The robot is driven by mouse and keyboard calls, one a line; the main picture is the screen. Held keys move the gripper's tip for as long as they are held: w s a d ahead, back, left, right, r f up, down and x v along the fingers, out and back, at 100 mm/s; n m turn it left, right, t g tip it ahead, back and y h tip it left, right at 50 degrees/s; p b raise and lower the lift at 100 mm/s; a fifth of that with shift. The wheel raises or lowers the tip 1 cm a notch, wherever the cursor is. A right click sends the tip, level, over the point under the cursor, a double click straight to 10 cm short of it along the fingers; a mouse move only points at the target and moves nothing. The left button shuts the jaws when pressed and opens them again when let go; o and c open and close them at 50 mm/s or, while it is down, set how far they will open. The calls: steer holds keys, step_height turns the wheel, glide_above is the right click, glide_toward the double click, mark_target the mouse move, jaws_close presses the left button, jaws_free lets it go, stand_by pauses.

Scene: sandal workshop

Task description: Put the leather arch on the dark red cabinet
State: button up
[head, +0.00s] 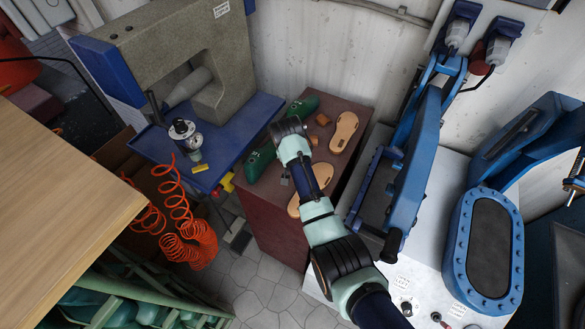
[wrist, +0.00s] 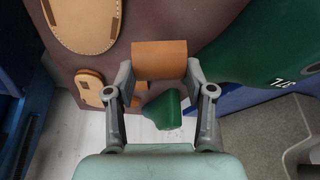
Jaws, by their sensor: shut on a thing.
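The leather arch (wrist: 160,60), a plain orange-brown piece, sits between the fingertips of my gripper (wrist: 160,72) in the wrist view. The fingers press on its two sides. The dark red cabinet (head: 276,215) stands in the middle of the head view; its brown-red top (wrist: 205,22) lies behind the arch in the wrist view. I cannot tell whether the arch touches the top. In the head view my arm reaches over the cabinet and mostly hides my gripper.
Tan soles (head: 343,131) (wrist: 85,20), green shoe lasts (head: 302,110) (wrist: 275,50) and a small brown block (head: 323,118) lie on the cabinet. A blue table (head: 245,125) with a press stands left; blue clamps (head: 405,170) stand right.

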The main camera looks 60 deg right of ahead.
steer(key=shift+f+b, duration=0.6)
steer(key=shift+f, duration=2.05)
steer(key=shift+d, duration=0.1)
steer(key=shift+f, duration=0.2)
steer(key=o, duration=0.9)
steer(key=shift+o, duration=0.2)
steer(key=p+v, duration=0.3)
steer(key=v, duration=0.9)
steer(key=shift+r+p, duration=0.2)
steer(key=shift+p, duration=0.2)
